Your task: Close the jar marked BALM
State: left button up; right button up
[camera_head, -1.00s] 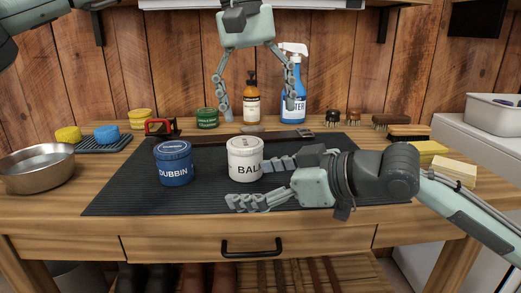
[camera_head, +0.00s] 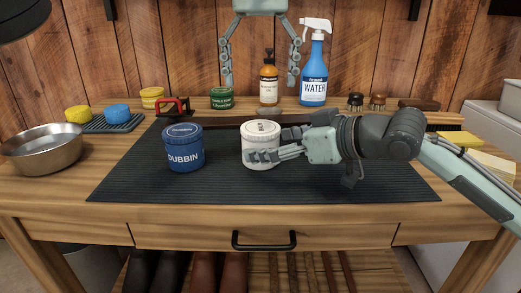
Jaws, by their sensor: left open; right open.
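The white BALM jar (camera_head: 261,132) stands upright on the dark mat (camera_head: 330,182), with a cream lid resting on top. I cannot tell how tightly the lid sits. My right gripper (camera_head: 268,148) comes in from the right at jar height, open. One finger lies across the jar's front and covers its label; the other is partly hidden behind the jar. I cannot tell whether the fingers touch it. My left gripper (camera_head: 260,72) is open and empty, pointing down, well above and behind the jar.
A blue DUBBIN jar (camera_head: 184,150) stands left of the BALM jar. Behind are a green tin (camera_head: 221,98), an amber pump bottle (camera_head: 268,86) and a blue WATER spray bottle (camera_head: 314,75). A metal bowl (camera_head: 45,150) is at far left. The mat's front is clear.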

jog(key=shift+x, duration=1.7)
